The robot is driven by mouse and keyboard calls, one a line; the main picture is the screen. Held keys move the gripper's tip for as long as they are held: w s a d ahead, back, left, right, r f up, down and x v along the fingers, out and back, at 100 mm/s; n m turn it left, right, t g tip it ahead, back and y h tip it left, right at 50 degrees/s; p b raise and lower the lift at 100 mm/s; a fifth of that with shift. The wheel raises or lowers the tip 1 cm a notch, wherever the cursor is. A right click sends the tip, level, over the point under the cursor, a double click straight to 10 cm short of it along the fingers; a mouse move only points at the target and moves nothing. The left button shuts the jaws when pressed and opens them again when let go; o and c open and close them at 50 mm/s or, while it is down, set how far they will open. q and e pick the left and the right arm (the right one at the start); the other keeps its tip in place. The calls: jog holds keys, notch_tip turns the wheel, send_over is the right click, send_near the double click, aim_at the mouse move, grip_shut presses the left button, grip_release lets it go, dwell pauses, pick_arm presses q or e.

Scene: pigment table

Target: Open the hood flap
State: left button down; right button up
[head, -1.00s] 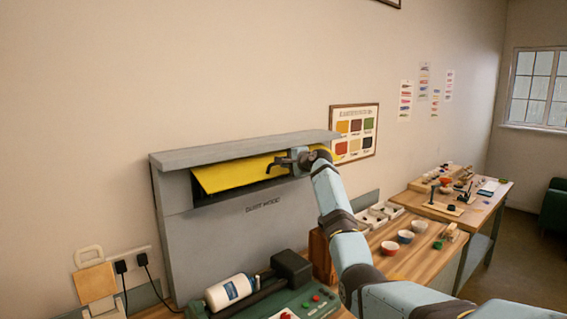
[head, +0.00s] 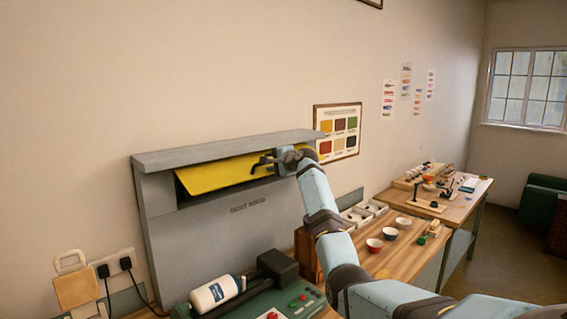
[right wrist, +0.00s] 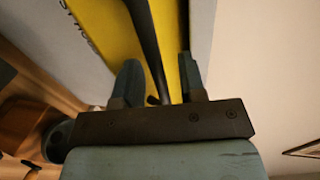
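The hood (head: 200,240) is a grey box against the wall, marked "DUST HOOD". Its yellow flap (head: 215,174) sits tilted outward under the grey top ledge, with a dark gap below its lower edge. My right gripper (head: 262,165) is at the right part of the flap. In the right wrist view, a dark bar (right wrist: 145,30) runs between the two fingers of the right gripper (right wrist: 158,62) in front of the yellow flap (right wrist: 105,25). The fingers stand apart, with visible gaps beside the bar. My left gripper is out of view.
A green device (head: 260,303) with a white bottle (head: 216,293) stands before the hood. To the right, a wooden bench (head: 390,262) carries bowls and white trays. A wooden board (head: 76,288) and plugged sockets (head: 115,262) are at the left.

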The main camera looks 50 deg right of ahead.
jog(key=b+v, duration=0.3)
jog(key=v, duration=1)
jog(key=shift+r, duration=0.1)
